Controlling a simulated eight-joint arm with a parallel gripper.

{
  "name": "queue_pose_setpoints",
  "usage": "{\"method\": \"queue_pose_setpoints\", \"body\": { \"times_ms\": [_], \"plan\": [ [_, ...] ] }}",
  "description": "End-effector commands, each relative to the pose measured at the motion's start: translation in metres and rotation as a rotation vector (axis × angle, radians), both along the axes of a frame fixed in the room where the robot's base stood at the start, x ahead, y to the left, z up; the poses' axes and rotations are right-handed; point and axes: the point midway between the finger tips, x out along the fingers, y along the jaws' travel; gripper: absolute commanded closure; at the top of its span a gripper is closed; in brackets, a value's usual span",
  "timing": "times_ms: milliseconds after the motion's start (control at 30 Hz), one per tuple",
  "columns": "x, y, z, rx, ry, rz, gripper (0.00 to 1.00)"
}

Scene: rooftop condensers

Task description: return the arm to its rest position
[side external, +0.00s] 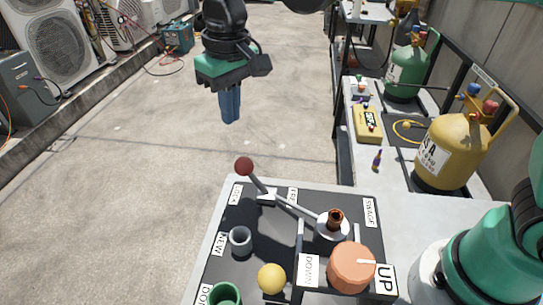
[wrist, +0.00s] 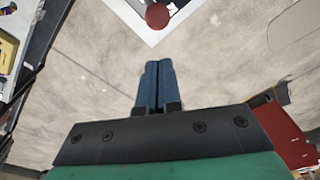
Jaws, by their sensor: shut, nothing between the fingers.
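My gripper (side external: 230,106) hangs in the air at the upper middle of the side external view, fingers pointing down. Its two blue fingers are shut together with nothing between them. They also show in the wrist view (wrist: 157,85), pressed side by side over the concrete floor. The gripper is apart from everything and stands beyond the far edge of the work board (side external: 212,255). My arm leaves the top of the side external view, so its upper part is hidden.
The board carries a lever with a red ball knob (side external: 243,166), an orange knob (side external: 351,267), a yellow ball (side external: 272,278), a grey cup (side external: 240,240) and a green cup (side external: 225,294). Gas cylinders (side external: 450,150) stand right. Condensers (side external: 55,45) line the left.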

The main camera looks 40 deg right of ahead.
Motion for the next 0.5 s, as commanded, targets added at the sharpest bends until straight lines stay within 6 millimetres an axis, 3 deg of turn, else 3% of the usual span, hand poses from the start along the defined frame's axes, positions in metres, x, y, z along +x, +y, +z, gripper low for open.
{"method": "queue_pose_setpoints", "body": {
  "times_ms": [233, 500],
  "plan": [
    [-0.034, -0.075, 0.008, 0.058, -0.213, -0.102, 1.0],
    [-0.08, -0.133, -0.016, 0.066, -0.452, -0.197, 1.0]
  ]
}}
